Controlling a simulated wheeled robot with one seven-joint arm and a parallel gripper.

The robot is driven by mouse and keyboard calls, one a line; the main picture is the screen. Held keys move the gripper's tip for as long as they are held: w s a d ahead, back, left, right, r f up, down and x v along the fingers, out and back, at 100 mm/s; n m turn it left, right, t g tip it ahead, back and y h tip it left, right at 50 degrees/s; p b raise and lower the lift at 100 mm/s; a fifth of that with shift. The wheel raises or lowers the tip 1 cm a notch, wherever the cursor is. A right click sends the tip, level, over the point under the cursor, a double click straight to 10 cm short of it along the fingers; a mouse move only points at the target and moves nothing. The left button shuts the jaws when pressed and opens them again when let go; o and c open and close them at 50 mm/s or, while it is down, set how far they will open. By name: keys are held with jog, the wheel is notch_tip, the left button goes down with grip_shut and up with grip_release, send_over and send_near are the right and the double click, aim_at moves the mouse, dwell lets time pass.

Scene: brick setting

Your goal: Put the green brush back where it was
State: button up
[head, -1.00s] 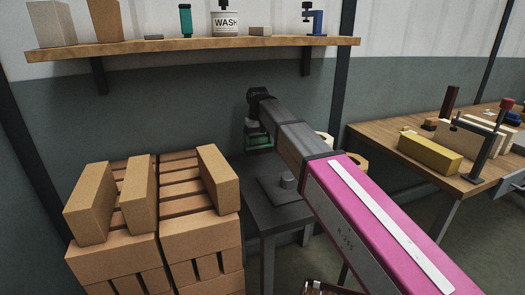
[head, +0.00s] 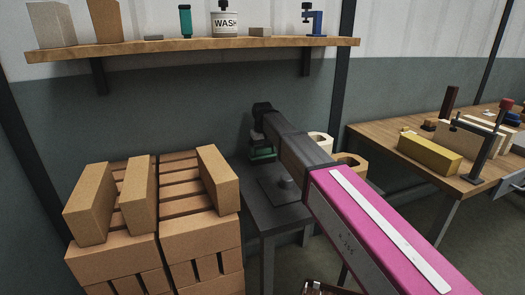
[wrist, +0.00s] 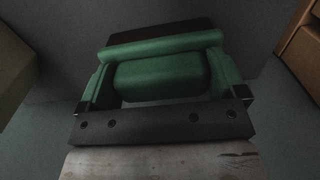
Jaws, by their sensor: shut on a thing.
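The green brush (wrist: 160,78) shows in the wrist view as a green block with a rounded bar along its far side, and a dark strip lies beyond it. My gripper (wrist: 162,92) is shut on it. In the head view, my gripper (head: 261,146) is at the far end of my arm, above the back of a dark grey table (head: 250,209).
A brick stack (head: 160,236) stands left of the dark table. A wooden shelf (head: 190,48) with several items hangs above. Two pale hollow blocks (head: 320,141) sit behind my arm. A workbench (head: 440,178) with a yellow block (head: 430,151) and clamp is at the right.

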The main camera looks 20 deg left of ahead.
aim_at(262, 148)
jog(key=o, duration=0.6)
jog(key=shift+f, duration=0.1)
notch_tip(262, 148, up, 12)
dwell(0.4)
